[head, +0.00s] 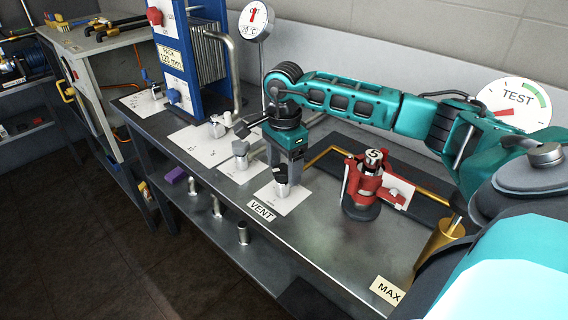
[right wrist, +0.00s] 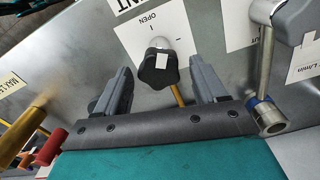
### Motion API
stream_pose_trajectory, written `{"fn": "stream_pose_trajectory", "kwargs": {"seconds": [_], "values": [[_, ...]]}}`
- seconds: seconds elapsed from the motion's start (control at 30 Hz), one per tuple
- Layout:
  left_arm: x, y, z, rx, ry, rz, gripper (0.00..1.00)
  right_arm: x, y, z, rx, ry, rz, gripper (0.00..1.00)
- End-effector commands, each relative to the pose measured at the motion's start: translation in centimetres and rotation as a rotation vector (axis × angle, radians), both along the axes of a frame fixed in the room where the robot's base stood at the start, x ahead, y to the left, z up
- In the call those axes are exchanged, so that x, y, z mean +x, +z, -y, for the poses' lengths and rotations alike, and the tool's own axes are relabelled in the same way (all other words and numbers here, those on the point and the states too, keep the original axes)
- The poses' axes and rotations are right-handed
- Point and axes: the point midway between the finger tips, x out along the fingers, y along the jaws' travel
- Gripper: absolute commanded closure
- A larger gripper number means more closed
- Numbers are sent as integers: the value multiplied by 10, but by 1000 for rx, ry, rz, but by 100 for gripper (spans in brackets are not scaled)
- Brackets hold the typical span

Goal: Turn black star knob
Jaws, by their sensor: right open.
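The black star knob (right wrist: 160,70) shows in the right wrist view, with a pale mark on its face, in front of a white card (right wrist: 158,42) printed "OPEN". My right gripper (right wrist: 160,76) is open, one finger on each side of the knob, with gaps visible on both sides. In the head view my right gripper (head: 286,178) points down over the white card (head: 287,204) beside the VENT label (head: 261,211). The gripper hides the knob there. My left gripper is not in view.
A lever valve with a blue collar (right wrist: 265,108) is close by in the right wrist view. On the bench, a red device (head: 364,185) stands to the right, a brass cylinder (head: 441,246) farther right. A blue plate pack (head: 188,60) and dial gauge (head: 257,20) stand behind.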

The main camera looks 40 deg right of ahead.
Motion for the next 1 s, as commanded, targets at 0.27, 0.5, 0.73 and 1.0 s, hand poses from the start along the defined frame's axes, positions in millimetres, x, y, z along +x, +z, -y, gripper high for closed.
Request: {"fn": "stream_pose_trajectory", "kwargs": {"seconds": [0.27,0.5,0.73,1.0], "values": [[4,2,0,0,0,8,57,0,0,0,0,0,0,46],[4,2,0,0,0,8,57,0,0,0,0,0,0,69],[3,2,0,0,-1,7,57,0,0,0,1,0,0,85],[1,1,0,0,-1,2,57,0,1,0,1,-50,0,85]]}}
